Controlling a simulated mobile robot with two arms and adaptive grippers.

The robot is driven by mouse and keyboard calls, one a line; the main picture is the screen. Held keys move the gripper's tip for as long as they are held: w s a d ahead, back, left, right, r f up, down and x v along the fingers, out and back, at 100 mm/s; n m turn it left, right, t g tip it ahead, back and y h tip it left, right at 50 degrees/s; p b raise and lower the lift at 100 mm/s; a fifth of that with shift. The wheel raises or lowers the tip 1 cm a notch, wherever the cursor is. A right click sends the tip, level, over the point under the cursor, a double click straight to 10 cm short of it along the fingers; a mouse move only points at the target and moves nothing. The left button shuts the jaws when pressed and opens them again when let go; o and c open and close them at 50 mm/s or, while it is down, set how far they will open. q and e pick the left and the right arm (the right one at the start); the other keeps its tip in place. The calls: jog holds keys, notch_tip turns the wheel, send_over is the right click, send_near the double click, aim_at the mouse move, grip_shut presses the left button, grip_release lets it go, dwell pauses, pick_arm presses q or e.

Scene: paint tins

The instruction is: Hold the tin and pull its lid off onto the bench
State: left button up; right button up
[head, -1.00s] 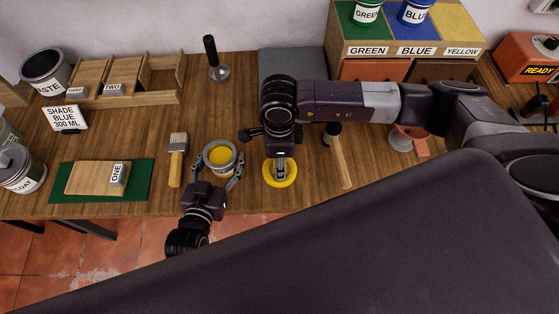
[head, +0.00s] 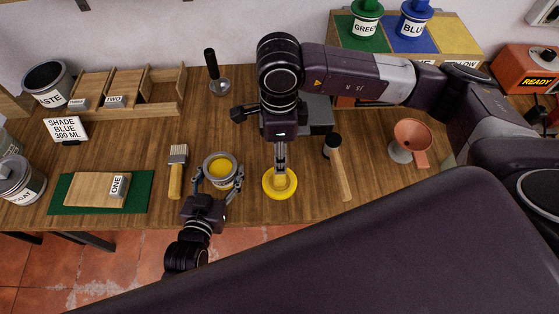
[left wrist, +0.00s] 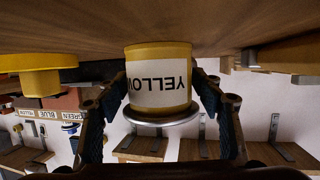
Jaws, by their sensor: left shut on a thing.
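The yellow tin (head: 221,182) stands upright near the bench's front edge, open, with yellow paint (head: 219,168) inside. My left gripper (head: 218,184) is shut around its sides; the left wrist view shows the tin's YELLOW label (left wrist: 158,84) upside down between the fingers. The yellow lid (head: 292,191) lies on the bench just right of the tin, apart from it; it also shows in the left wrist view (left wrist: 38,62). My right gripper (head: 281,168) points down directly over the lid's raised middle. Whether its fingers are open or touch the lid is unclear.
A brush (head: 177,172) lies left of the tin and a mallet (head: 339,168) right of the lid. A funnel (head: 412,140) stands farther right. A green mat (head: 144,190) with a board is at left. Colour boxes (head: 394,50) stand at the back.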

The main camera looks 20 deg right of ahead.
pick_arm(q)
jog(key=shift+s+f, duration=0.15)
jog(key=shift+f, duration=0.25)
pick_arm(e)
jog(key=shift+r, duration=0.45)
pick_arm(q)
jog(key=o, duration=1.4)
jog(key=shift+c, duration=0.2)
jog(key=shift+o, duration=1.4)
jog(key=shift+r, duration=0.2)
jog(key=shift+r, duration=0.1)
jog(key=v, duration=1.1)
jog(key=shift+s+a+r, duration=0.1)
jog(key=shift+s+a, duration=0.15)
jog(key=shift+a, duration=0.05)
